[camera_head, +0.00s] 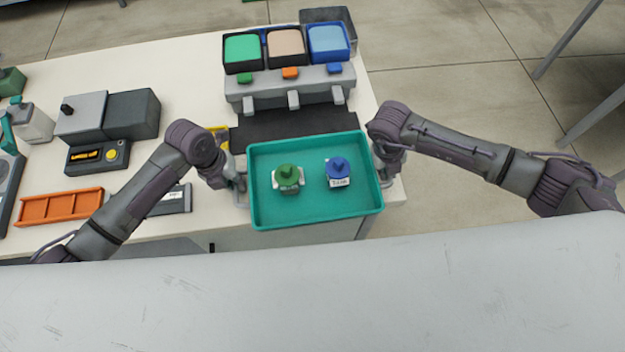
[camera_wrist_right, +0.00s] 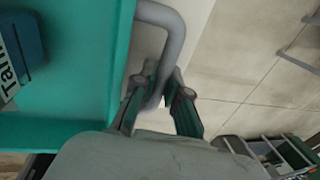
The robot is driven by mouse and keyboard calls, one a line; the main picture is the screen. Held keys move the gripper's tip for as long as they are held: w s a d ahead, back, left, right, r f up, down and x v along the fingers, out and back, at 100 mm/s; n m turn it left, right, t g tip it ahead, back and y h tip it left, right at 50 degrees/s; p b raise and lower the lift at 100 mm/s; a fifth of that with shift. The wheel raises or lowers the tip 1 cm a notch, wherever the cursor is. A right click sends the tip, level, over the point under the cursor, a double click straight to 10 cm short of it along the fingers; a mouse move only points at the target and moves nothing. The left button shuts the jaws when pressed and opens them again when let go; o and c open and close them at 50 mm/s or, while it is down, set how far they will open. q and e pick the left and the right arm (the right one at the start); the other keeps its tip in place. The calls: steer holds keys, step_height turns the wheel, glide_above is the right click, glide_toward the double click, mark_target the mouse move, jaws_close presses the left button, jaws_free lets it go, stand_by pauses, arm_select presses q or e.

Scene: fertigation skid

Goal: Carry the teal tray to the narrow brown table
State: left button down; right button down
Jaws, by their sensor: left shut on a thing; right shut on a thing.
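The teal tray (camera_head: 315,213) is in the middle of the head view, over the front edge of the white worktable. In it stand a green-topped container (camera_head: 287,178) and a blue-topped container (camera_head: 338,171), apart from each other, each with a white label. My left gripper (camera_head: 238,186) is shut on the tray's left handle. My right gripper (camera_head: 382,172) is at the tray's right side. In the right wrist view the right gripper (camera_wrist_right: 160,95) is shut around the grey handle (camera_wrist_right: 172,28) beside the teal wall. No narrow brown table is visible.
The white worktable (camera_head: 200,65) holds a dispenser with green, tan and blue bins (camera_head: 286,46), a grey device (camera_head: 110,125) and an orange rack (camera_head: 60,206). A pale grey surface (camera_head: 320,300) fills the foreground. Floor (camera_head: 450,100) is open to the right, with grey legs (camera_head: 570,40) beyond.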

arm_select(q)
steer(key=shift+r, duration=0.15)
arm_select(e)
steer(key=shift+r, duration=0.1)
